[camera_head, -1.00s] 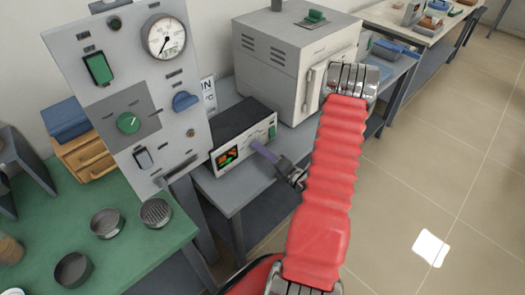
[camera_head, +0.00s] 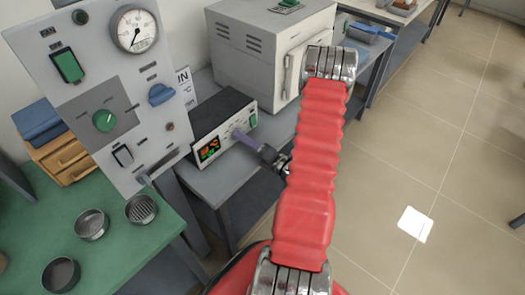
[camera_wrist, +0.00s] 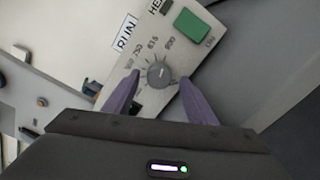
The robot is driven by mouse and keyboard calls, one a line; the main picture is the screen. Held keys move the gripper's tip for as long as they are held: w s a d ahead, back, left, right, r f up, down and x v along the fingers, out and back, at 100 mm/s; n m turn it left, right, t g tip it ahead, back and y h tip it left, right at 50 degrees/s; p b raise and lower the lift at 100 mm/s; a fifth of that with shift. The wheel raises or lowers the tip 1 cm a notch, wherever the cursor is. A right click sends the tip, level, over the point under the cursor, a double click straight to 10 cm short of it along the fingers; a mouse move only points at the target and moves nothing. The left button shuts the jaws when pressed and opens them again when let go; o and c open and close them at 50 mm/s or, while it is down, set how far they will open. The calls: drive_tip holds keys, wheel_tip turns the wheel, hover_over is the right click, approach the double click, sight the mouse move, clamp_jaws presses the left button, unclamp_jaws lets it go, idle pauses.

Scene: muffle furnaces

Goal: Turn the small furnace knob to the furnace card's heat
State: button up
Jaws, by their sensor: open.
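The small furnace knob (camera_wrist: 158,73) is a round grey dial on the controller's white front panel (camera_wrist: 185,55), in a ring of printed heat numbers. A pale mark shows on it, but its exact setting is too small to read. My gripper (camera_wrist: 156,80) is open, with one purple finger on each side of the knob; contact cannot be told. In the head view my gripper (camera_head: 238,133) is at the controller's face and hides the knob. A white card (camera_wrist: 126,33) reading "RUN" shows beside the panel; it also shows in the head view (camera_head: 184,80), partly hidden, its heat unreadable.
The controller (camera_head: 225,117) has a lit display (camera_head: 209,148) and a green switch (camera_wrist: 191,24). The grey furnace (camera_head: 262,50) stands behind it. Open floor (camera_head: 430,150) is at right.

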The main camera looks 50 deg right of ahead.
drive_tip(key=s, duration=1.3)
drive_tip(key=shift+d, duration=0.2)
drive_tip(key=shift+s+f, duration=0.1)
idle(0.4)
